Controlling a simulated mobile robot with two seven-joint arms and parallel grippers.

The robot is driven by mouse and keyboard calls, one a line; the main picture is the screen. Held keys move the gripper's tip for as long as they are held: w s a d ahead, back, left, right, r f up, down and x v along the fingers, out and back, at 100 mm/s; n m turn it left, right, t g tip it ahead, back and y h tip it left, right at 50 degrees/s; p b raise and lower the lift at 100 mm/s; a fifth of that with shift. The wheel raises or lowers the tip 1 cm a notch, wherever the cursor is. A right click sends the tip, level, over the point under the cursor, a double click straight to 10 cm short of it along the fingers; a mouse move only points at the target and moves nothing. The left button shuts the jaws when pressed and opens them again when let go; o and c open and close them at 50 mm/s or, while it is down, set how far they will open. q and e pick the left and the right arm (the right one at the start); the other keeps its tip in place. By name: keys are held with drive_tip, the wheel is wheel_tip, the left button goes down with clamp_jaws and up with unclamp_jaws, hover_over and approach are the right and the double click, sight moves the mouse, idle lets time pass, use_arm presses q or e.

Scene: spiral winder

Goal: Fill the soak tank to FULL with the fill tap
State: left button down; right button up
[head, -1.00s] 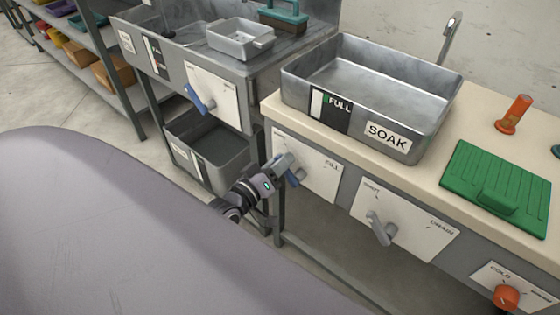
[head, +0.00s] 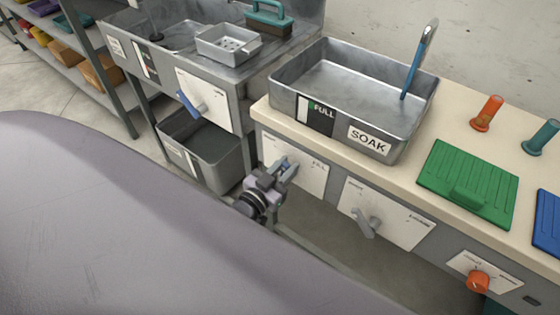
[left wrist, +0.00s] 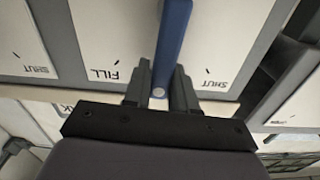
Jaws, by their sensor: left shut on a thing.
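The soak tank (head: 432,100) is a grey metal basin on the counter, labelled SOAK, with a FULL level gauge (head: 316,115) on its front. A blue stream (head: 416,68) runs from the spout (head: 432,27) into it; the water level is hard to tell. The fill tap's blue handle (head: 286,162) is on a white panel (head: 312,177) below the tank's left end. My left gripper (head: 285,173) is shut on it, hiding most of it. In the left wrist view the blue handle (left wrist: 174,40) lies between my fingertips (left wrist: 160,88), with FILL and SHUT marks either side. My right gripper is not in view.
A drain handle (head: 366,222) and an orange knob (head: 478,281) are on panels to the right. Another sink unit with a blue handle (head: 190,101) and a grey bin (head: 215,160) stand left. A green board (head: 470,180) and an orange object (head: 487,112) are on the counter.

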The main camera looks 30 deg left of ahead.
use_arm(q)
drive_tip(key=shift+s+d+f+m, duration=0.1)
drive_tip(key=shift+d+m, duration=0.35)
drive_tip(key=shift+m, duration=0.35)
drive_tip(key=shift+d+f+m, duration=0.1)
drive_tip(key=shift+d+m, duration=0.3)
drive_tip(key=shift+m, duration=0.4)
drive_tip(key=c, duration=1)
unclamp_jaws()
drive_tip(key=s, duration=0.7)
drive_tip(key=shift+a+p, duration=0.25)
drive_tip(key=shift+p, duration=0.2)
